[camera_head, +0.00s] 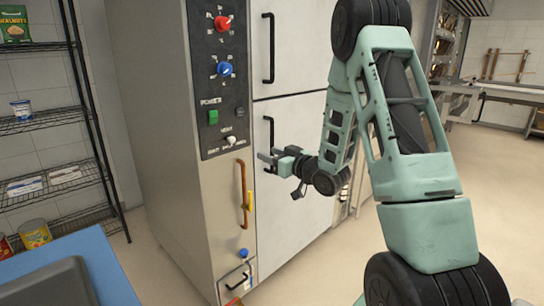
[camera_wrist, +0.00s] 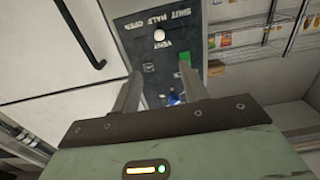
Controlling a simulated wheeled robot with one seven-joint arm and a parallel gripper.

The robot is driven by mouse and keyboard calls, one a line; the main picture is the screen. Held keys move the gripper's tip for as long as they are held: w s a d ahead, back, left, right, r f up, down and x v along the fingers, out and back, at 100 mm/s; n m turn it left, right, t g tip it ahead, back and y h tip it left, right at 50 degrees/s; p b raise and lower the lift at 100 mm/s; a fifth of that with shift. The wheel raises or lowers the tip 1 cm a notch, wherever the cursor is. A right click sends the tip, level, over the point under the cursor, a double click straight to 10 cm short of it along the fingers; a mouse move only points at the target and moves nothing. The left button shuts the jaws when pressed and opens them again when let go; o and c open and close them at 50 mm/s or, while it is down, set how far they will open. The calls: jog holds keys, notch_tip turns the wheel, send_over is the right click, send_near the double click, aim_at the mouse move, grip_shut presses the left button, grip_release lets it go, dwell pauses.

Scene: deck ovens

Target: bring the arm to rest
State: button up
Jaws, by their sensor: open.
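My arm reaches from the right side of the head view toward the front of a tall oven cabinet (camera_head: 172,150). My gripper (camera_head: 266,160) is at the end of it, in front of the white oven doors (camera_head: 300,125) and close to a black door handle (camera_head: 268,133). I cannot tell whether it touches the door. In the wrist view, the two fingers of my gripper (camera_wrist: 162,95) stand apart with nothing between them. Beyond them is the dark control panel (camera_wrist: 140,35) with a white vent knob (camera_wrist: 159,34) and a green switch (camera_wrist: 185,60).
The panel also has a red knob (camera_head: 223,23) and a blue knob (camera_head: 224,69). An orange handle (camera_head: 243,195) is below. A wire shelf (camera_head: 45,122) with packages stands at left, and a blue surface (camera_head: 85,262) at lower left. The floor at right (camera_head: 500,180) is clear.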

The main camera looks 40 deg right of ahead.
dwell(0.4)
jog(key=w+a+n+g+y+p, duration=0.1)
jog(key=w+a+g+p, duration=0.2)
jog(key=a, duration=0.9)
jog(key=s+a+n+g, duration=0.1)
jog(key=s+a+g, duration=0.2)
jog(key=a, duration=0.4)
jog(key=s+a+n+g, duration=0.1)
jog(key=s+a+g, duration=0.2)
jog(key=a, duration=0.4)
jog(key=s+a+r+n+g+p, duration=0.1)
jog(key=s+a+g, duration=0.2)
jog(key=s, duration=0.6)
jog(key=s+a+r+n+g+p, duration=0.1)
jog(key=s+a+g, duration=0.2)
jog(key=s, duration=0.7)
jog(key=s+a+r+n+g+h+p, duration=0.1)
jog(key=s+a+n+g, duration=0.1)
jog(key=s+a, duration=0.4)
jog(key=s+g, duration=0.1)
jog(key=s, duration=0.2)
jog(key=shift+s+a+p, duration=0.3)
jog(key=shift+s, duration=0.1)
